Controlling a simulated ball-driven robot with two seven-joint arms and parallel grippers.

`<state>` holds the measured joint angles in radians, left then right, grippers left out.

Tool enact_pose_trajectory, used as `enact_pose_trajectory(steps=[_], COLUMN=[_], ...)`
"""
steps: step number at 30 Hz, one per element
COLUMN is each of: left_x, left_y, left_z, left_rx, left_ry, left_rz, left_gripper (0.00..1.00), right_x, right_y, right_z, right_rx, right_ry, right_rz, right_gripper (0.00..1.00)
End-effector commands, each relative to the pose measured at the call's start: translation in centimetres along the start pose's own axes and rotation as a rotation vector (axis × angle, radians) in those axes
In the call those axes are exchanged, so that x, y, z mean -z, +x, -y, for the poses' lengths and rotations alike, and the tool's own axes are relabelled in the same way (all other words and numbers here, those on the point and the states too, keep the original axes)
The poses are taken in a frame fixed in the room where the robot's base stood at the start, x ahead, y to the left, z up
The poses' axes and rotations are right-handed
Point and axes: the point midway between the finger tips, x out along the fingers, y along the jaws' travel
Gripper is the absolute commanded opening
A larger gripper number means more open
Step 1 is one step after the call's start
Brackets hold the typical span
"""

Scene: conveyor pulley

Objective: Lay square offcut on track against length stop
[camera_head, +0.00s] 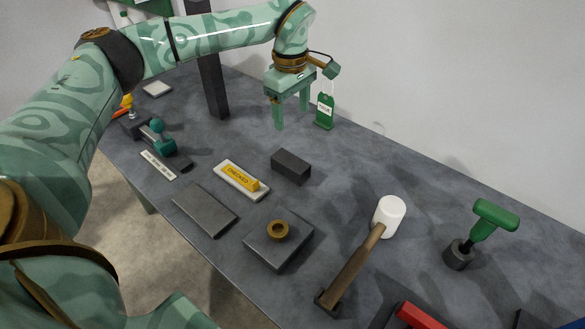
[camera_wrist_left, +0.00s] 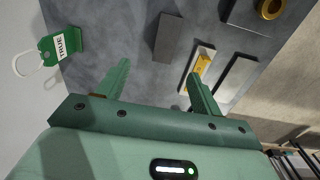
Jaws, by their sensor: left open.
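My left gripper (camera_head: 291,112) is open and empty above the far part of the bench, fingers pointing down. In the left wrist view its fingers (camera_wrist_left: 157,78) stand apart, and a dark rectangular block (camera_wrist_left: 168,38) lies beyond them. That block (camera_head: 291,166) is on the bench nearer than the gripper. Beside it is a pale strip (camera_head: 230,175) with a yellow lettered block (camera_head: 242,179) on it. A small pale square piece (camera_head: 157,89) lies at the far left. I cannot tell which pieces are the square offcut, track and length stop.
A green TRUE tag (camera_head: 325,112) stands just right of the gripper. A dark flat plate (camera_head: 205,210), a square plate (camera_head: 262,250) with a brass ring (camera_head: 278,230), a white-headed mallet (camera_head: 388,217) and a green T-handled tool (camera_head: 495,216) occupy the nearer bench. A dark post (camera_head: 212,85) rises at the back.

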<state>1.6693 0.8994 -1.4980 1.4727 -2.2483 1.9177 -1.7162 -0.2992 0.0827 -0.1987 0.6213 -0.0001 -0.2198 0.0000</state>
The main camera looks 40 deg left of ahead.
Motion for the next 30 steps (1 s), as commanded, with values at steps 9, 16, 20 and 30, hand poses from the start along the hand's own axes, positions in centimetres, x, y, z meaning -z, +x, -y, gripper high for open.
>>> enact_pose_trajectory(steps=[9, 16, 20, 30], left_x=[-0.3, -0.3, -0.3, -0.3], left_y=[6.4, 10.6, 11.3, 16.1], left_z=[1.0, 1.1, 1.1, 1.3], left_rx=[0.048, 0.041, 0.039, 0.043], left_ry=[-0.020, -0.019, -0.020, -0.019], left_rz=[0.009, 0.009, 0.010, 0.010], left_gripper=[0.66, 0.66, 0.66, 0.66], right_x=[-1.2, -1.6, -1.7, -2.8], right_y=[2.3, 3.8, 4.0, 6.3], right_z=[1.3, 1.1, 1.0, 0.9], right_rx=[0.020, 0.020, 0.019, 0.023], right_ry=[0.000, -0.001, 0.000, 0.000], right_rz=[0.029, 0.040, 0.042, 0.069], right_gripper=[0.55, 0.55, 0.55, 0.55])
